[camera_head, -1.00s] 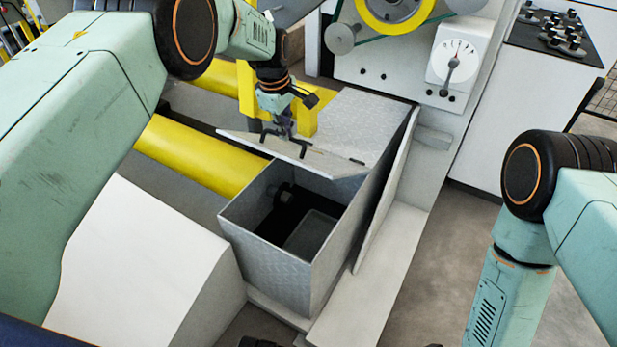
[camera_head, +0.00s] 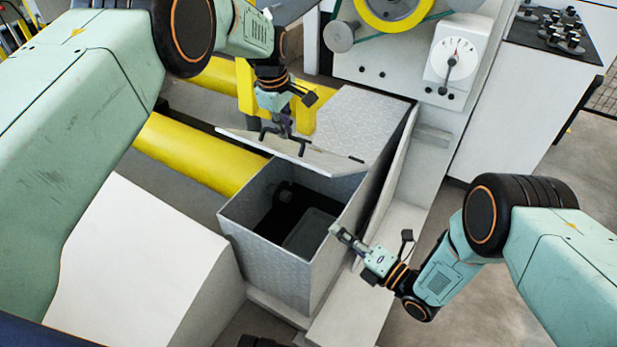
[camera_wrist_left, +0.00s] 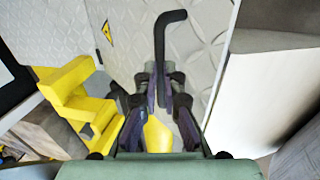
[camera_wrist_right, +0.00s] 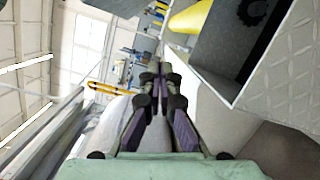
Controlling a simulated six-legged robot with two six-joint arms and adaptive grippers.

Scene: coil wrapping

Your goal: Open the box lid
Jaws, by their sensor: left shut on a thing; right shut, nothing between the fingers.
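The grey metal box (camera_head: 268,257) stands in the middle of the head view with its front part open and a dark inside showing. Its lid (camera_head: 322,158) is tilted up above the opening. My left gripper (camera_head: 286,130) is at the lid's black handle (camera_head: 302,150). In the left wrist view my left gripper (camera_wrist_left: 161,95) is shut on the handle (camera_wrist_left: 163,40). My right gripper (camera_head: 338,232) is shut and empty, beside the box's upper right edge. In the right wrist view my right gripper (camera_wrist_right: 158,80) shows closed fingers, with the box wall (camera_wrist_right: 285,70) to the right.
Yellow rollers (camera_head: 195,153) lie left of the box. A white panel (camera_head: 140,270) slopes at the front left. A machine with a dial (camera_head: 455,58) stands behind. Open floor (camera_head: 425,318) lies to the right.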

